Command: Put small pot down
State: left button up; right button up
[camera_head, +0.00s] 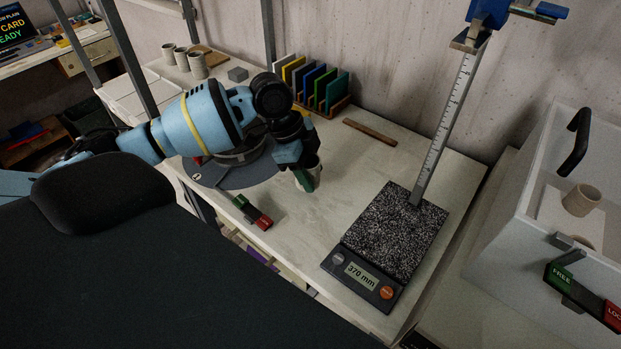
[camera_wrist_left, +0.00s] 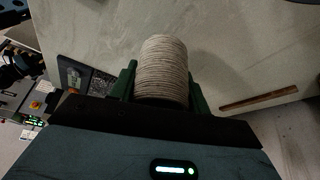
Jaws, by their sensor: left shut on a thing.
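The small pot (camera_wrist_left: 162,68) is a pale beige ribbed cylinder, held between the two green fingers of my left gripper (camera_wrist_left: 162,88) in the left wrist view. In the head view my left gripper (camera_head: 305,180) is over the bench, with the pot (camera_head: 314,170) mostly hidden behind its fingers. I cannot tell whether the pot touches the bench top (camera_head: 350,155). My right gripper does not show in either view.
A height gauge (camera_head: 395,235) with a speckled plate and a "370 mm" display stands at the right. A turntable (camera_head: 235,172) lies behind my left arm. Colored slabs (camera_head: 318,85) stand in a rack at the back, and a wooden strip (camera_head: 369,132) lies before the wall. Clear bench surrounds the gripper's right side.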

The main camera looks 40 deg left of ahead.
pick_arm(q)
jog(key=shift+f, duration=1.3)
jog(key=shift+f, duration=0.1)
jog(key=o, duration=1)
jog(key=v, duration=1.2)
jog(key=shift+s+d+p, duration=0.1)
jog(key=shift+p, duration=0.2)
